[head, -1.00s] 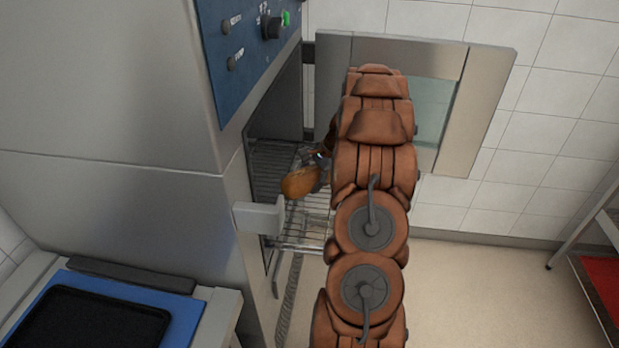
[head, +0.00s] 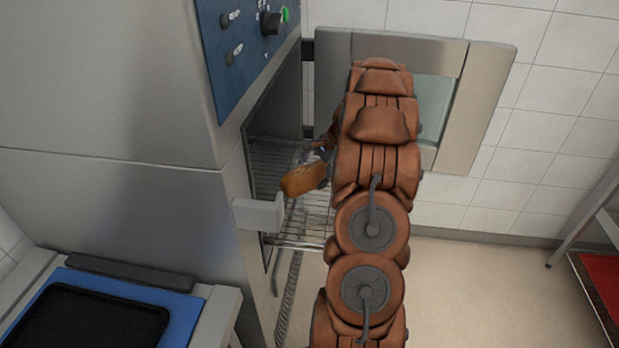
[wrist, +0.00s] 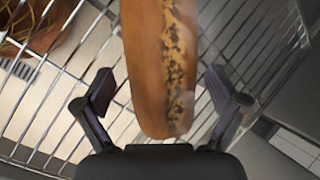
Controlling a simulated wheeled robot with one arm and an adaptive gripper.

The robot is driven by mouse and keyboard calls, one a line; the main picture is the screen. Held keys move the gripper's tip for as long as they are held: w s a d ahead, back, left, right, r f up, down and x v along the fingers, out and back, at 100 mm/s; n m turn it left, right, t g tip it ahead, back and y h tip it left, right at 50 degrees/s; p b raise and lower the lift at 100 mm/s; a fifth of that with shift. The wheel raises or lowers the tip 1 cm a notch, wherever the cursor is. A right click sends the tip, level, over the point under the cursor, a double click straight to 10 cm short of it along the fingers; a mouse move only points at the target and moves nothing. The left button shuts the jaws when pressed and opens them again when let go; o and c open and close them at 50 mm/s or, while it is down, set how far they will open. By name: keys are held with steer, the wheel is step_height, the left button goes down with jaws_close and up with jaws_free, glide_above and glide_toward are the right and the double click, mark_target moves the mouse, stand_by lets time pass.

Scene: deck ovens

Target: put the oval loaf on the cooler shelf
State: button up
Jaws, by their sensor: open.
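In the wrist view, a long brown loaf with a dark, speckled strip (wrist: 160,60), apparently the oval loaf, lies lengthwise between the fingers of my gripper (wrist: 160,88). The fingers are open, with a gap on each side of it. Wire bars show behind it; whether it rests on them I cannot tell. In the head view, a brown loaf-like shape (head: 303,181) is over the wire shelf (head: 300,229) in the steel cabinet's opening. My arm hides most of the gripper there. I cannot tell which shelf is the cooler shelf.
The cabinet's windowed door (head: 480,110) stands open behind my arm. A pale bracket (head: 258,215) sticks out at the opening's near edge. Another glossy brown thing (wrist: 35,22) shows at the wrist view's top left. A black tray (head: 85,325) lies at lower left.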

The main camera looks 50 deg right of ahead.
steer(key=b+v, duration=0.2)
steer(key=v, duration=0.8)
steer(key=shift+r, duration=0.1)
stand_by(0.3)
